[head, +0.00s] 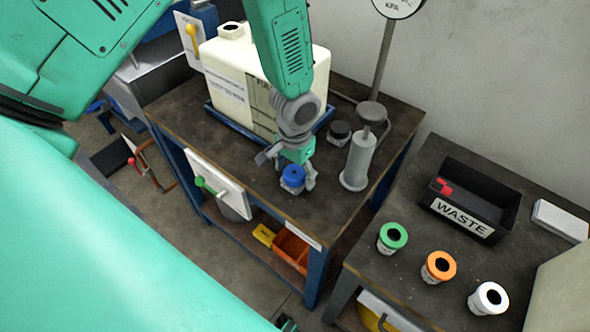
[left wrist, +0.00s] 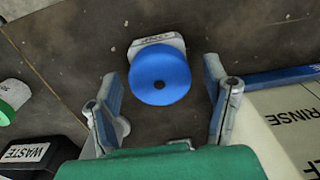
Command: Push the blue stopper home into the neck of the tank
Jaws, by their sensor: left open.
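The blue stopper (head: 292,174) sits on a small pale labelled block on the table, near its front edge. In the left wrist view the stopper lies between and just beyond the open fingertips (left wrist: 161,88); no contact shows. The cream tank (head: 314,62) stands in a blue tray behind the gripper. A neck (head: 231,31) shows on its top left; my arm covers part of the tank.
A grey pump (head: 358,160) with a gauge and a black cap (head: 339,131) stand right of my gripper. A side table holds a black waste bin (head: 470,200) and green (head: 392,237), orange (head: 438,267) and white (head: 488,298) ringed pieces. A board with a green handle (head: 212,187) hangs at the front.

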